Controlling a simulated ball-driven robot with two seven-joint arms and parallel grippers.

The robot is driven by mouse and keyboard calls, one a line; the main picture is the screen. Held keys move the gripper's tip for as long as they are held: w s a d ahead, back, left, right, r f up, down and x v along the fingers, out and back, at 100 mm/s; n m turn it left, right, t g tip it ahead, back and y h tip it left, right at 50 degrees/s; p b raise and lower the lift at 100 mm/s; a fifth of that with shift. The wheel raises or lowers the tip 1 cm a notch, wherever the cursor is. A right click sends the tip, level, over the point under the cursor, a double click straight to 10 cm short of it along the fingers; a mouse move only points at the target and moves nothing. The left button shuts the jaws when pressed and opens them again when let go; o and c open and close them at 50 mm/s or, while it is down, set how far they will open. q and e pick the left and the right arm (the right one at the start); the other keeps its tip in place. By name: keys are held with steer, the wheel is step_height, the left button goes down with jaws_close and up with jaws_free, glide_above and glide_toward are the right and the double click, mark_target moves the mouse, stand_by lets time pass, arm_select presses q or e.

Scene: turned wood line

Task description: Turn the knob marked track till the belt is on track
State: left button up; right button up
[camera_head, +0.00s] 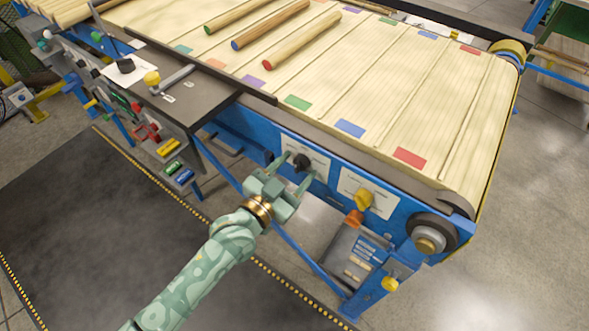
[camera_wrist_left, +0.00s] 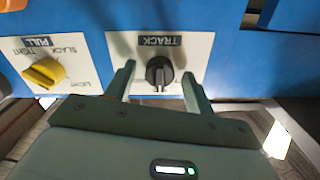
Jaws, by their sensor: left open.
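The black track knob (camera_head: 301,161) sits on a white plate on the blue side frame of the conveyor. In the left wrist view the knob (camera_wrist_left: 159,72) lies below a label reading TRACK, which appears upside down. My left gripper (camera_head: 292,171) is open, with one finger on each side of the knob. In the left wrist view its fingers (camera_wrist_left: 157,88) stand apart from the knob, with a gap on both sides. The belt (camera_head: 400,95) is pale, with coloured patches along its near edge. My right gripper is out of view.
A yellow knob (camera_head: 364,199), marked PULL with SLACK and TIGHT, is on the plate to the right. A dark shelf (camera_head: 195,100) with a lever stands to the left. Turned wooden rods (camera_head: 270,25) lie on the belt. A dark mat (camera_head: 100,230) covers the floor in front.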

arm_select(q)
steer(key=c, duration=1)
steer(key=shift+r+n+p, duration=0.15)
steer(key=shift+n+p, duration=0.8)
steer(key=shift+n, duration=0.25)
steer(key=n+p, duration=0.1)
steer(key=n, duration=0.1)
steer(key=shift+n, duration=0.4)
steer(key=n+p, duration=0.1)
steer(key=n, duration=0.2)
steer(key=shift+p, duration=0.3)
steer(key=shift+n, duration=1.8)
steer(key=shift+p, duration=0.3)
